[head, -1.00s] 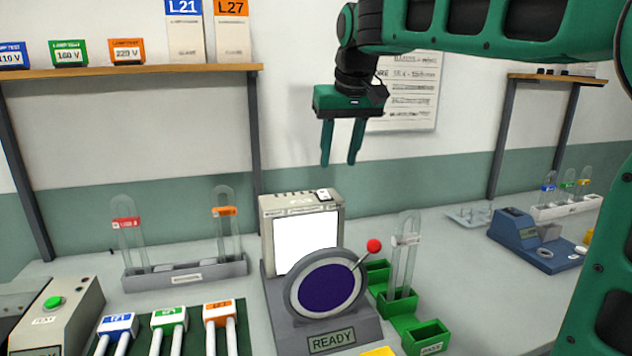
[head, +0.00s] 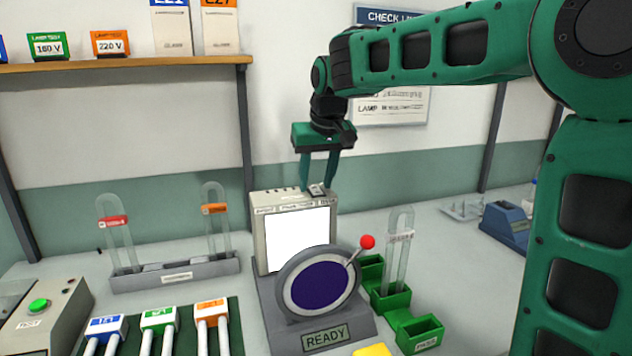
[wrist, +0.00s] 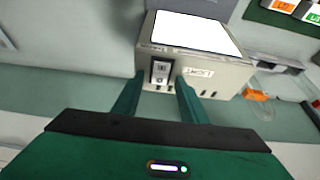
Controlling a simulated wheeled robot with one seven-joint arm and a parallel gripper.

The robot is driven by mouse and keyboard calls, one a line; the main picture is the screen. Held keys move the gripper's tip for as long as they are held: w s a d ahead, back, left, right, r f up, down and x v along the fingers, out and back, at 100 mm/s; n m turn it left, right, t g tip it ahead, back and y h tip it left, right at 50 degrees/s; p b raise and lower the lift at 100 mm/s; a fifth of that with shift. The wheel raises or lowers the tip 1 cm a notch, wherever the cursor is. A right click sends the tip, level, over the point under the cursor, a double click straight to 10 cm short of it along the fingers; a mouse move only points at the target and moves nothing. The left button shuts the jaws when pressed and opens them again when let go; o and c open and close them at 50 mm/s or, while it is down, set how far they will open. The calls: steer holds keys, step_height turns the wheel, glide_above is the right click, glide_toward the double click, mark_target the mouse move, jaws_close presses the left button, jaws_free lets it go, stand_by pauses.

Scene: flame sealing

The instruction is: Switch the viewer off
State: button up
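The viewer (head: 262,240) is a beige box with a bright white lit screen (head: 297,238), standing on the bench behind the round dark lens. A small switch (head: 317,190) sits on its top at the right. My gripper (head: 318,187) points down at the viewer's top with its fingers apart and nothing held. In the wrist view the switch (wrist: 160,71) shows between the two fingertips, beside the viewer's label. The viewer's screen (wrist: 195,33) is white there too. I cannot tell whether a finger touches the switch.
The round lens (head: 319,284) with a red-knobbed lever (head: 367,242) stands in front, on a base reading READY. Green bins (head: 420,332) and a clear tube (head: 398,250) are to the right. A grey rack (head: 170,276) with tubes is to the left. A shelf (head: 130,66) hangs above left.

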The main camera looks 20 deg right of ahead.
steer(key=shift+f, duration=0.1)
jaws_close()
steer(key=shift+w+g, duration=0.25)
steer(key=shift+g, duration=0.45)
steer(key=shift+w+g, duration=0.25)
steer(key=shift+g, duration=0.45)
jaws_free()
